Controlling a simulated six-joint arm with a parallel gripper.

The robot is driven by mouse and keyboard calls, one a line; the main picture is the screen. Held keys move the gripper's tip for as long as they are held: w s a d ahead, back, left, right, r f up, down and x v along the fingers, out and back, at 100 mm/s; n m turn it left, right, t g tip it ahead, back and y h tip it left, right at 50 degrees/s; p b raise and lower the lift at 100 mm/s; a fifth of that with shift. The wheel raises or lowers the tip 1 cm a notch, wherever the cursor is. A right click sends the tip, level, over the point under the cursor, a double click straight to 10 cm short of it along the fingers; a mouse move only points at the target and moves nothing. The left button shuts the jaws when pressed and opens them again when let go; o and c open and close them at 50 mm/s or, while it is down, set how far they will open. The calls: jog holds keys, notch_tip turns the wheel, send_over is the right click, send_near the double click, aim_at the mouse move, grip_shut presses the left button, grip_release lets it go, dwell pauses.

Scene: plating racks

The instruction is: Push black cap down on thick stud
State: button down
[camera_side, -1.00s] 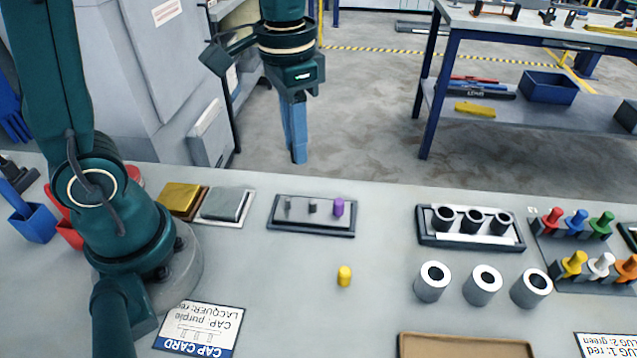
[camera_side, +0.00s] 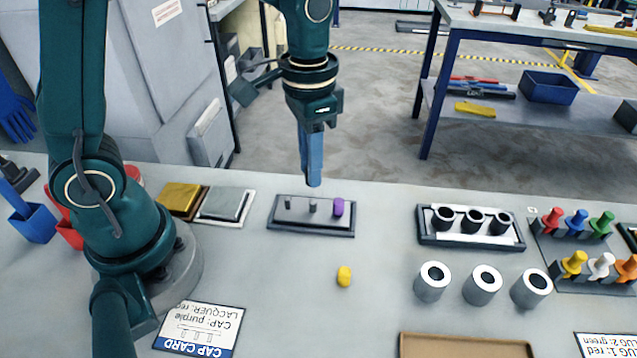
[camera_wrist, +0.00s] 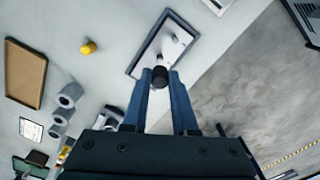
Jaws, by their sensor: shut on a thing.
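In the side view my gripper (camera_side: 314,183) is above and behind the middle of the stud plate (camera_side: 328,231), fingers pointing down. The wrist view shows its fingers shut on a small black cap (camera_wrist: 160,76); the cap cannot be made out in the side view. The plate, dark-framed with a pale top, also shows in the wrist view (camera_wrist: 133,68). On it stand a thin grey stud (camera_side: 288,202) at the left, a dark grey middle stud (camera_side: 313,208) and a purple cap (camera_side: 338,207) at the right. The thick stud cannot be told for sure.
A yellow cap (camera_side: 344,276) lies on the table in front of the plate. A rack of dark rings (camera_side: 470,243) and several grey cylinders (camera_side: 432,286) stand to the right. Gold and grey blocks (camera_side: 222,204) sit left of the plate. The table around the yellow cap is clear.

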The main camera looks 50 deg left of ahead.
aim_at(311, 202)
jog(key=shift+f, duration=1.55)
jog(key=shift+f, duration=1.6)
jog(key=c, duration=0.6)
grip_release()
jog(key=shift+r, duration=2.55)
